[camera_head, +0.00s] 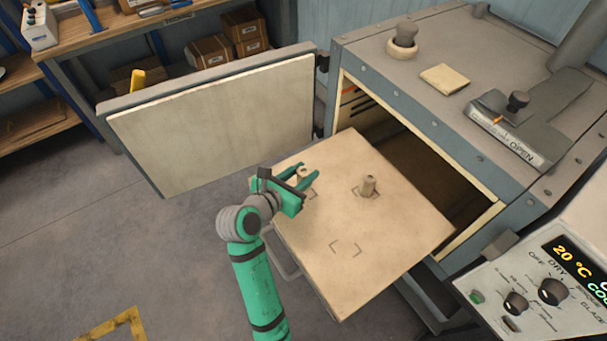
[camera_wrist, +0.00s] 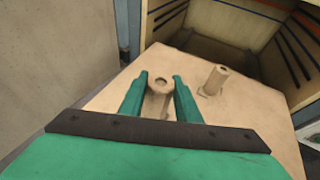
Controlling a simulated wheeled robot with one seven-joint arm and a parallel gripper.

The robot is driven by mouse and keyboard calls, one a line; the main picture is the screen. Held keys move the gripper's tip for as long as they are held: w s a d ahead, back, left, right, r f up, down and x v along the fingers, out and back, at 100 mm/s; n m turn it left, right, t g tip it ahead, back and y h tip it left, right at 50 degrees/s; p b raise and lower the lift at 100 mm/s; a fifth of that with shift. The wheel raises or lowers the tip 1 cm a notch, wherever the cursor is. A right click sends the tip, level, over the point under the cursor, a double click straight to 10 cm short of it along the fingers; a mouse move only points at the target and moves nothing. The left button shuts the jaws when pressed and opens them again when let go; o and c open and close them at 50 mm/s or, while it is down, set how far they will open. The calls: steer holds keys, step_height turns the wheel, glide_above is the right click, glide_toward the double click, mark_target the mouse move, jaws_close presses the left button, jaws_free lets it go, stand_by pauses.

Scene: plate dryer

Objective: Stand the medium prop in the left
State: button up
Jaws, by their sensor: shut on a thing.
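A pale, short cylindrical prop (camera_head: 303,172) is between the fingers of my gripper (camera_head: 309,175). It stands upright, close to the left corner mark on the pulled-out shelf (camera_head: 345,285). In the wrist view my gripper (camera_wrist: 160,79) is shut on this prop (camera_wrist: 161,88), whose round top with a hole shows. Whether its foot touches the shelf is hard to tell. A second prop (camera_head: 368,186) stands upright on the mark farther right and back; it also shows in the wrist view (camera_wrist: 215,80). The front corner mark (camera_head: 345,248) is empty.
The dryer's door (camera_head: 215,125) is swung open at the left of its dark chamber (camera_head: 410,150). A control panel (camera_head: 545,285) reading 20 °C is at the lower right. A small stone-like knob (camera_head: 403,38) and a note (camera_head: 444,78) are on the dryer's top.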

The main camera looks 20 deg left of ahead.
mark_target(298, 182)
steer(key=shift+w+a+f, duration=0.15)
steer(key=shift+w+f, duration=0.1)
steer(key=shift+f, duration=0.2)
step_height(298, 182, down, 2)
steer(key=shift+w+a+f, duration=0.1)
steer(key=shift+w+f, duration=0.05)
steer(key=shift+f, duration=0.5)
steer(key=o, duration=1.2)
steer(key=shift+f, duration=0.15)
steer(key=shift+c, duration=0.2)
steer(key=shift+s+r, duration=0.25)
steer(key=v, duration=1.1)
steer(key=shift+s, duration=0.2)
